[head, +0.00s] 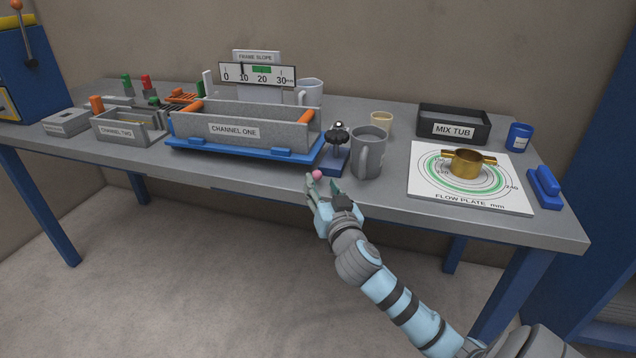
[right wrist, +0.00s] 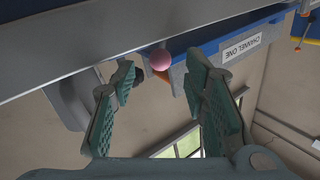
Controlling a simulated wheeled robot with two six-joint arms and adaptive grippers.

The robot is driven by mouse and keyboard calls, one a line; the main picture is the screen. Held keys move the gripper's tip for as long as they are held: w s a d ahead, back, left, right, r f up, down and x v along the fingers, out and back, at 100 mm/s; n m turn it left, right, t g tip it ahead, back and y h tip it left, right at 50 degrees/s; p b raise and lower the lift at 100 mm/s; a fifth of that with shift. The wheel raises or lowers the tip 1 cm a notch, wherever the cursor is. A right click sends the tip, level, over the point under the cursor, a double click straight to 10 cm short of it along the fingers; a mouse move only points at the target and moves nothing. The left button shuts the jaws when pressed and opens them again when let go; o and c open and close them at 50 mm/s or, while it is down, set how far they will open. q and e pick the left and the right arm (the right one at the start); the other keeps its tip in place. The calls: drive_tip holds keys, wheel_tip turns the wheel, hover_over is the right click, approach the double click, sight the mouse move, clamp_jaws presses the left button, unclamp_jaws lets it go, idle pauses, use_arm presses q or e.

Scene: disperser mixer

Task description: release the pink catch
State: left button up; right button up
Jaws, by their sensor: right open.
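The pink catch (head: 317,174) is a small round pink knob at the front of the blue base (head: 245,150) that carries the grey CHANNEL ONE trough (head: 275,133). My right gripper (head: 322,187) is open at the table's front edge, right at the pink knob in the head view. In the right wrist view the pink knob (right wrist: 160,60) shows between and beyond the fingertips of the open gripper (right wrist: 160,80). I cannot tell whether a finger touches it. The lever or mount behind the knob is mostly hidden. My left gripper is not in view.
A black knob on a stand (head: 337,135) and a grey mug (head: 369,152) stand just right of the trough. The flow plate (head: 425,190) bears a brass ring (head: 466,163). The mix tub (head: 454,125) is behind it. The floor in front of the table is clear.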

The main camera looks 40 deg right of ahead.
sight(321, 177)
drive_tip(key=shift+x, duration=1.95)
clamp_jaws()
drive_tip(key=shift+s+d+r+n+t+y+p, duration=0.15)
drive_tip(key=shift+d+n+t+y+p, duration=0.15)
drive_tip(key=shift+n+y, duration=0.6)
drive_tip(key=shift+y, duration=0.5)
unclamp_jaws()
drive_tip(key=shift+d, duration=0.1)
